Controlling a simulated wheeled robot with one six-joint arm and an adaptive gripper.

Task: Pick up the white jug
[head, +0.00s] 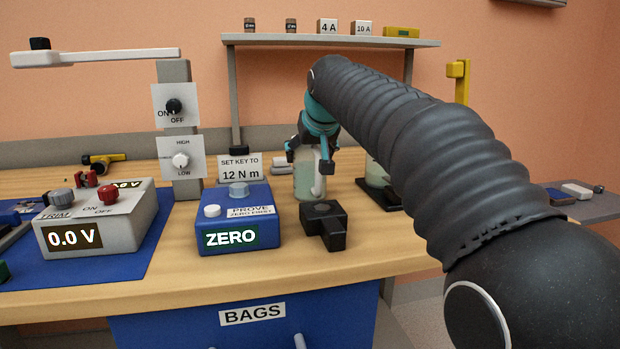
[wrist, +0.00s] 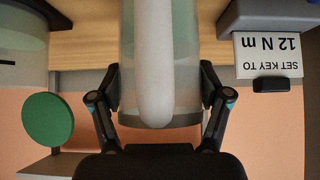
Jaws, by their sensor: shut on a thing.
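The jug (head: 303,182) has a pale, see-through body and a white handle, and stands upright on or just above the wooden bench, behind a black block. My gripper (head: 309,160) comes down from above with a finger at each side of it. In the wrist view my gripper (wrist: 160,88) is shut on the jug (wrist: 186,60), with the white handle (wrist: 155,60) facing the camera between the fingers. Whether the jug's base touches the bench cannot be told.
A black block (head: 322,225) and a blue ZERO box (head: 238,222) stand in front. A second clear vessel (head: 376,172) stands right on a black base (head: 380,194), partly behind my arm. The 12 N m sign (head: 240,168) is left.

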